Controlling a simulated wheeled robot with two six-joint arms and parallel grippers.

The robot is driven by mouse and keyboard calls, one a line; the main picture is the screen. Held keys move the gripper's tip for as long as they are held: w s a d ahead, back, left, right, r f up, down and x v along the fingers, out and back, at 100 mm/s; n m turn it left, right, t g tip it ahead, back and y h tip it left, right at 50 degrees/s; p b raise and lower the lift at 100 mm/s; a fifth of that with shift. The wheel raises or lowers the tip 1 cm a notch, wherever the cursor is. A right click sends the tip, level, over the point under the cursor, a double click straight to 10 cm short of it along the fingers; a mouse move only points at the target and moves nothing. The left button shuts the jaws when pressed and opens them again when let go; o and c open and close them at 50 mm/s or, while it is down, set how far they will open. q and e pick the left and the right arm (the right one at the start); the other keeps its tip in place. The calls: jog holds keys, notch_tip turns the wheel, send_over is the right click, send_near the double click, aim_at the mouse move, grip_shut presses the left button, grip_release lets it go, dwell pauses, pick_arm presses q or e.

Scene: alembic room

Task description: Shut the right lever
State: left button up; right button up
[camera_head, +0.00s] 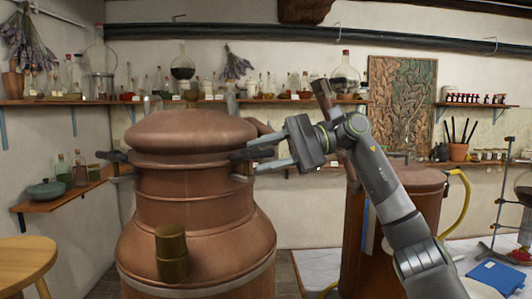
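A large copper alembic (195,190) with a domed lid (190,131) stands left of centre. The dark right lever (246,155) sits at the right side of the lid's seam and sticks out to the right. A similar dark left lever (113,156) sticks out on the left side. My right gripper (265,153) reaches in from the right. Its two fingers are spread, one above and one below the outer end of the right lever. I cannot tell whether they touch it. My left gripper is not in view.
A brass spout (171,254) juts from the alembic's front. A second copper vessel (415,190) with a yellow hose (464,205) stands behind my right arm. Wall shelves (75,101) hold bottles. A wooden stool (27,258) is at lower left.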

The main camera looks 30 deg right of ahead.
jog(key=shift+c, duration=0.4)
grip_shut()
